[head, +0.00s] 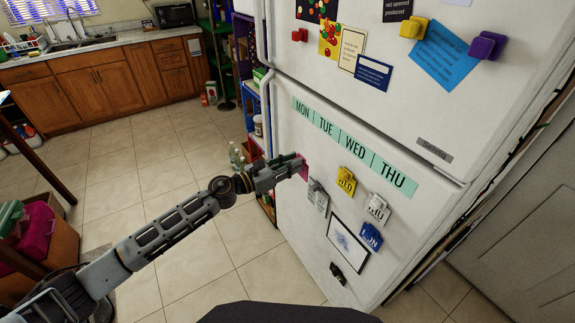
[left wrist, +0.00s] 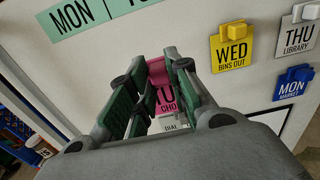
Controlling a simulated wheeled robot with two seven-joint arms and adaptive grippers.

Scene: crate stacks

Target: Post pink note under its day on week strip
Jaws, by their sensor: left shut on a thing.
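The pink note (head: 304,172) is in the jaws of my left gripper (head: 296,166), close to the lower fridge door. The left wrist view shows the pink note (left wrist: 167,98) between the fingers with "TU" and "CHO" readable; the rest is hidden by the fingers. The pale green week strip (head: 355,148) runs across the door with MON, TUE, WED and THU. The note is below the strip, near its MON and TUE end. I cannot tell whether it touches the door. My right gripper is not in view.
Lower on the door are a grey note (head: 317,197), a yellow WED note (head: 345,181), a white THU note (head: 376,208), a blue MON note (head: 369,237) and a framed picture (head: 347,245). A shelf (head: 247,95) stands left of the fridge.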

